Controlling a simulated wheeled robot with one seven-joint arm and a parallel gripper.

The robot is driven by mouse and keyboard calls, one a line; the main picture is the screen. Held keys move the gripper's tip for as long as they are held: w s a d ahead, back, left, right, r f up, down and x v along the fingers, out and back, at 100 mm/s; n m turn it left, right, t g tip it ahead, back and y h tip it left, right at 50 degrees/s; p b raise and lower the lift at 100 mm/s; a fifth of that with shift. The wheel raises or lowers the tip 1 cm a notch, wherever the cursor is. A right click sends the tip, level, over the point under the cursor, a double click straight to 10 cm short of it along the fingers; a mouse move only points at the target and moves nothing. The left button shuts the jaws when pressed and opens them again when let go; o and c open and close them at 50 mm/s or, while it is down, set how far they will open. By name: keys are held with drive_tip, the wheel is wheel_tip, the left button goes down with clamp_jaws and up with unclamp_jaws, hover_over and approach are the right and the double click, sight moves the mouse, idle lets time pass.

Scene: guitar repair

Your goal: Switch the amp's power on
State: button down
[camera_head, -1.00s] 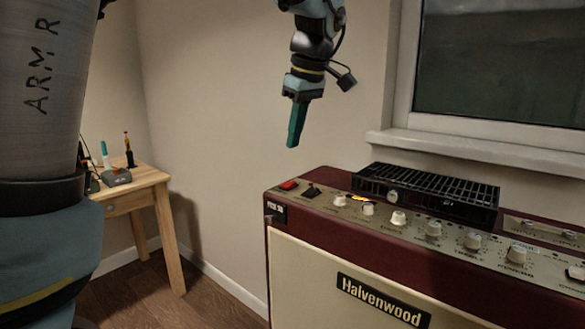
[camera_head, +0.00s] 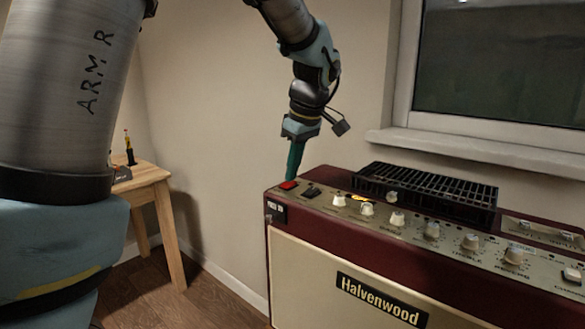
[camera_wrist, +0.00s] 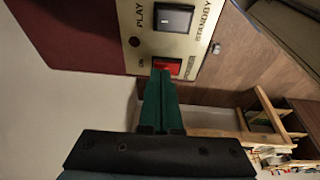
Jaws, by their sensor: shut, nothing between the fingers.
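The dark red amp (camera_head: 300,262) with a "Halvenwood" badge stands below the window. Its red power switch (camera_head: 288,185) sits at the left end of the control panel; it also shows in the wrist view (camera_wrist: 174,66), by the words "ON" and "POWER". The black standby switch (camera_wrist: 172,20) is beside it and is also in the head view (camera_head: 311,191). My gripper (camera_head: 291,179), with green fingers, is shut and empty and points down. Its tips are right at the power switch, overlapping its edge in the wrist view (camera_wrist: 162,72). I cannot tell whether they touch it.
Several cream knobs (camera_head: 397,219) run along the panel to the right of the switches. A black grille (camera_head: 430,185) rises behind them. A wooden table (camera_head: 150,184) with small tools stands at the left. The window sill (camera_head: 470,150) is behind the amp.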

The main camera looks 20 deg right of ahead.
drive_tip(key=shift+w+d+y+p, duration=0.1)
drive_tip(key=shift+d+y+p, duration=0.25)
drive_tip(key=shift+p, duration=0.7)
drive_tip(key=shift+a+f+b, duration=0.15)
drive_tip(key=shift+f+b, duration=0.2)
